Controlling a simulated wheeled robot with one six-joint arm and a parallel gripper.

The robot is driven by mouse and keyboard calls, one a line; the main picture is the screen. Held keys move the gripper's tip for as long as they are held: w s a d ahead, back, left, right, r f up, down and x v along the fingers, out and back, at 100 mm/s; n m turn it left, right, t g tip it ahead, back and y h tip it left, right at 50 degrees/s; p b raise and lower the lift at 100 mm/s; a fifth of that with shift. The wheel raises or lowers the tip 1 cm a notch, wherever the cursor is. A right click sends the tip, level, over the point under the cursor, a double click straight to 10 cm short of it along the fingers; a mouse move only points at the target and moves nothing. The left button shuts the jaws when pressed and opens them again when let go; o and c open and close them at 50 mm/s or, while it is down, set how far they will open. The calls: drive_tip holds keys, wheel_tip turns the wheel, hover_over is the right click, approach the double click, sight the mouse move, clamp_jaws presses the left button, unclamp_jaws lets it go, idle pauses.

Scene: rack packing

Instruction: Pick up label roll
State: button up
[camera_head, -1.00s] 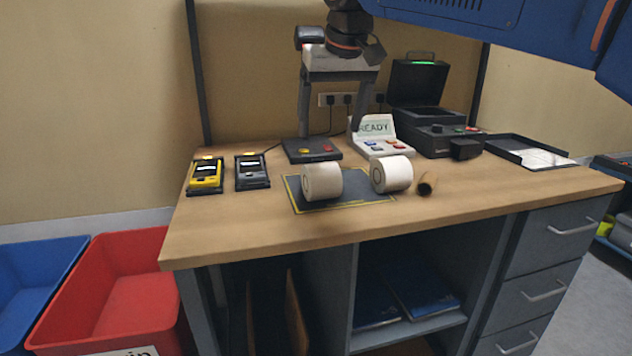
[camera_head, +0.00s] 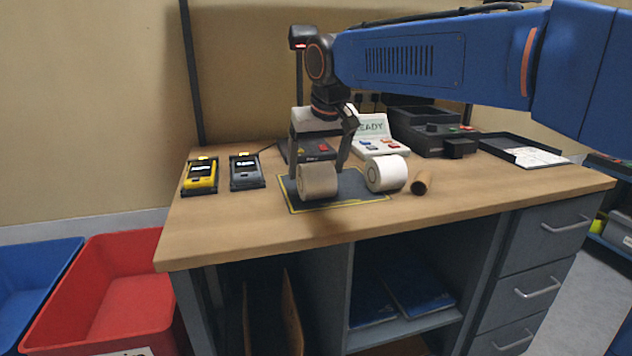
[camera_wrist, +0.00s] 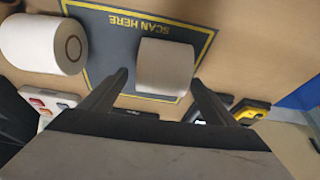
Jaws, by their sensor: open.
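One label roll (camera_head: 318,182) lies on its side on the dark scan mat (camera_head: 357,196), under my gripper. It also shows in the wrist view (camera_wrist: 165,66), just beyond the fingertips. A second white label roll (camera_head: 385,173) lies on its side at the mat's right edge; it is at the upper left in the wrist view (camera_wrist: 42,44). My gripper (camera_head: 318,171) is open above the first roll, pointing down, with a finger toward each side of it. Nothing is held. In the wrist view the fingers (camera_wrist: 160,80) are spread apart. Contact with the roll cannot be told.
A yellow scanner (camera_head: 200,177) and a grey one (camera_head: 246,172) lie at left. A control panel (camera_head: 381,147), black case (camera_head: 432,130) and tray (camera_head: 522,150) stand behind. The front desk strip is clear.

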drive_tip(key=x, duration=0.4)
drive_tip(key=shift+s+a, duration=0.1)
drive_tip(key=shift+a, duration=0.05)
drive_tip(key=c, duration=1.4)
drive_tip(key=shift+r, duration=0.1)
